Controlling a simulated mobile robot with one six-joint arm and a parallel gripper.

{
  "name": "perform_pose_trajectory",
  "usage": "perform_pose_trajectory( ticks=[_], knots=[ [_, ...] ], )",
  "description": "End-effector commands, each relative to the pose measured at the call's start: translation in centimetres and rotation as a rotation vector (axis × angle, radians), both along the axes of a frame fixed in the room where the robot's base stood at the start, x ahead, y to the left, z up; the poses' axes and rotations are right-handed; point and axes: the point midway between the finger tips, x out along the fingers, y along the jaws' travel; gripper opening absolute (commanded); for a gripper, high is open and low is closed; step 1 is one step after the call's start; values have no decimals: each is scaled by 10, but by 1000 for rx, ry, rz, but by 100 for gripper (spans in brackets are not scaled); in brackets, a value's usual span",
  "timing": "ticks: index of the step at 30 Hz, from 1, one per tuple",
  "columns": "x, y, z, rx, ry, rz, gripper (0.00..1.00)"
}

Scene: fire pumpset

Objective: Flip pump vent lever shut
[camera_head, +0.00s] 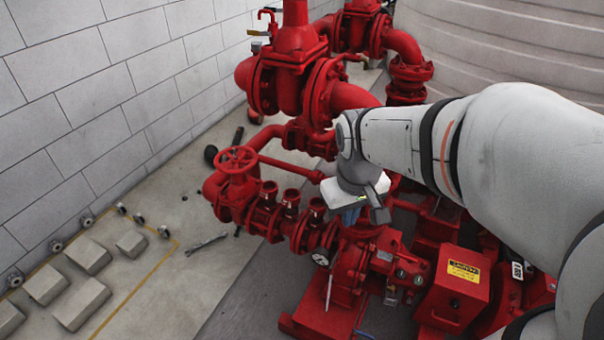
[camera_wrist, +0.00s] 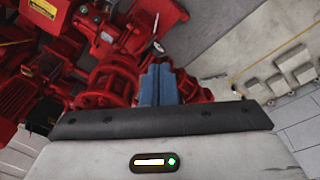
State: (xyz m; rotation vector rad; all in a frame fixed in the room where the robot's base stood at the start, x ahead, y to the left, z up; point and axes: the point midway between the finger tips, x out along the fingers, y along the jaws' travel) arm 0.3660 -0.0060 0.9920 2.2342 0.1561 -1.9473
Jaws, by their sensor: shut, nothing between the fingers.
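My gripper (camera_head: 351,216) is over the red pump set, with its blue fingers pointing down and partly hidden behind my wrist in the head view. In the wrist view my gripper's fingers (camera_wrist: 159,68) are together and empty. A thin pale lever (camera_head: 329,290) stands out from the red pump casing (camera_head: 347,277), close to a small round gauge (camera_head: 320,259). I cannot tell for sure that it is the vent lever. In the wrist view the pale lever (camera_wrist: 156,22) and the gauge (camera_wrist: 158,46) show beyond the fingertips, apart from them.
Red flanged pipes and a handwheel (camera_head: 237,160) stand left of my gripper. A large red valve body (camera_head: 297,55) rises behind. A red box with a yellow label (camera_head: 463,271) is at right. Grey blocks (camera_head: 88,255) and a wrench (camera_head: 206,243) lie on the floor.

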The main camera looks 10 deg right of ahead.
Motion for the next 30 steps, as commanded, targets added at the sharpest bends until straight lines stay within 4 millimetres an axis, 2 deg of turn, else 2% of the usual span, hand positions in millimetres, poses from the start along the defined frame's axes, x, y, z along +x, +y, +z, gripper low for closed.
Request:
perform_pose_trajectory(
  ticks=[1,8,12,18,21,25,30],
  knots=[
    [19,3,-24,-15,31,52,0],
    [95,13,-97,-80,137,294,0],
    [136,22,-156,-113,205,444,0],
    [181,36,-240,-145,291,636,0],
    [195,41,-272,-155,321,705,0],
    [204,45,-297,-162,346,762,0],
    [208,46,-305,-165,354,784,0]
  ],
)
